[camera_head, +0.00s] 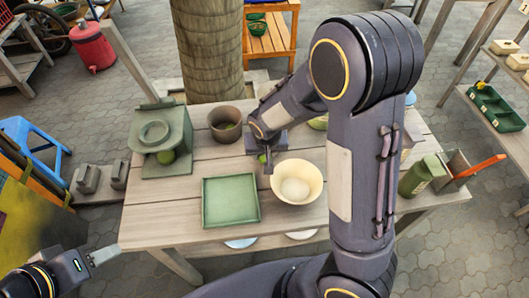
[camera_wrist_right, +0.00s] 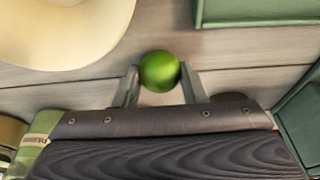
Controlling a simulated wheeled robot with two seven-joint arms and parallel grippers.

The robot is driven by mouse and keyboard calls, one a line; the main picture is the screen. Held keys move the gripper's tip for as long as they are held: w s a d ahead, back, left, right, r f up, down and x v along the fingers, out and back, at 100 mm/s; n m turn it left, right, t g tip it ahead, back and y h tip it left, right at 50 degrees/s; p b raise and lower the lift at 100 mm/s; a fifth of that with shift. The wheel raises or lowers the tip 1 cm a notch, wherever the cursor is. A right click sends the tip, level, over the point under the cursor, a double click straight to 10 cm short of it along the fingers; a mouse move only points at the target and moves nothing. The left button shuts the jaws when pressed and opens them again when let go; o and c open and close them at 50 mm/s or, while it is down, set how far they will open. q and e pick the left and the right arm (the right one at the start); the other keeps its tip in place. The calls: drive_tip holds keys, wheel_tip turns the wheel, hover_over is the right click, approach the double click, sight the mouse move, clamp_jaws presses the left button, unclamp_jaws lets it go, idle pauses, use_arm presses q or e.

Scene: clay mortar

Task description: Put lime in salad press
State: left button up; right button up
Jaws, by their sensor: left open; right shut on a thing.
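A round green lime (camera_wrist_right: 159,71) sits between the fingertips of my right gripper (camera_wrist_right: 160,84), which is shut on it. In the head view the lime (camera_head: 263,158) shows small below the right gripper, between the brown clay pot and the cream bowl. My left gripper (camera_head: 104,255) is open and empty, off the table's front left.
A green bottle (camera_head: 415,178) stands at the right. A tree trunk (camera_head: 208,50) rises behind the table. My right arm hides part of the table.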

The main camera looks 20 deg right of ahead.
drive_tip(key=shift+f, duration=0.2)
drive_tip(key=o, duration=1.1)
drive_tip(key=shift+r, duration=0.1)
drive_tip(key=shift+c, duration=0.2)
